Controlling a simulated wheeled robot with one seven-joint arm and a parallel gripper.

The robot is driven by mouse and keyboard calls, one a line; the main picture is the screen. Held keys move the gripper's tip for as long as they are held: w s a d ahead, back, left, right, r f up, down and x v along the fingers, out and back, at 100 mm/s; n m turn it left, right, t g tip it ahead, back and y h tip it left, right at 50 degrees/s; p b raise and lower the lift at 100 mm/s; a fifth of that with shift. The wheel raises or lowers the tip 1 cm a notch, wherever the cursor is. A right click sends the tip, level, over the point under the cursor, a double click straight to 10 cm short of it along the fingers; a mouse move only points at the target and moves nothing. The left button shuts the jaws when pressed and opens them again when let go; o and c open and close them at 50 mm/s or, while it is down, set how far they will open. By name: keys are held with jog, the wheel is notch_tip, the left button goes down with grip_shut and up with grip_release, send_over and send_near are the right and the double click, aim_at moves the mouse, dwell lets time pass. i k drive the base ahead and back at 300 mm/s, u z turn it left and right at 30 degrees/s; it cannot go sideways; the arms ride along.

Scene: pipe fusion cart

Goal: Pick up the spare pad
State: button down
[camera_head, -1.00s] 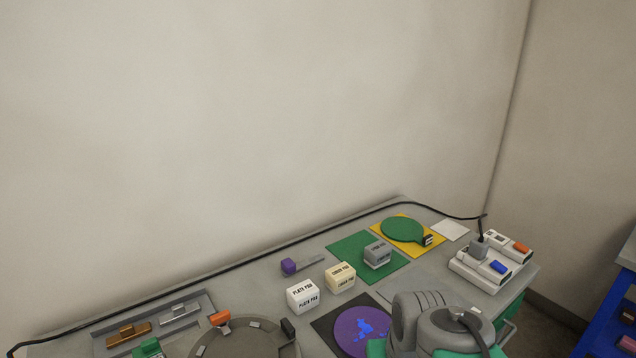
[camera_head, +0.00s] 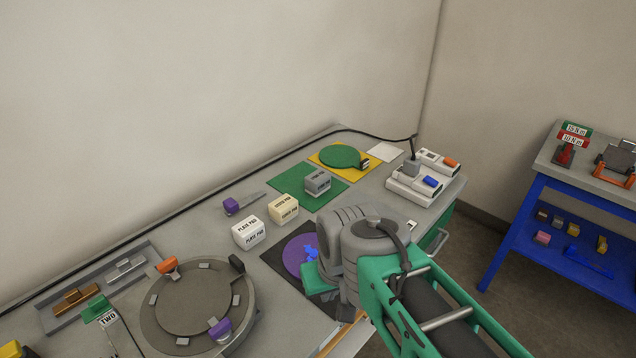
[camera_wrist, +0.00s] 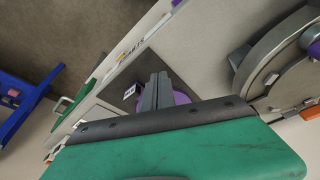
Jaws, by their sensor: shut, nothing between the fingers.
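Several labelled pad blocks stand on the grey bench. A white one (camera_head: 249,233) reads "PLATE PAD", a beige one (camera_head: 283,208) stands beside it, and a grey one (camera_head: 317,182) sits on a green mat (camera_head: 293,178). The lettering on the beige and grey blocks is too small to read surely, so I cannot tell which is the spare pad. My gripper (camera_wrist: 158,85) is shut and empty above a purple disc (camera_wrist: 181,98) in the wrist view. In the head view my arm hides its fingertips; the gripper is near the disc (camera_head: 297,257), to the right of the blocks.
A round grey fixture (camera_head: 198,300) with clips stands at the front left, by a grey tray (camera_head: 100,268). A white unit with coloured switches (camera_head: 412,187) stands at the right end. A black cable runs along the back edge. A blue shelf cart (camera_head: 560,207) stands apart at right.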

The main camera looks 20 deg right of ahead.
aim_at(317, 183)
jog(key=k, duration=0.5)
jog(key=z, duration=1.35)
jog(key=i, duration=1.2)
jog(key=u, duration=3.8)
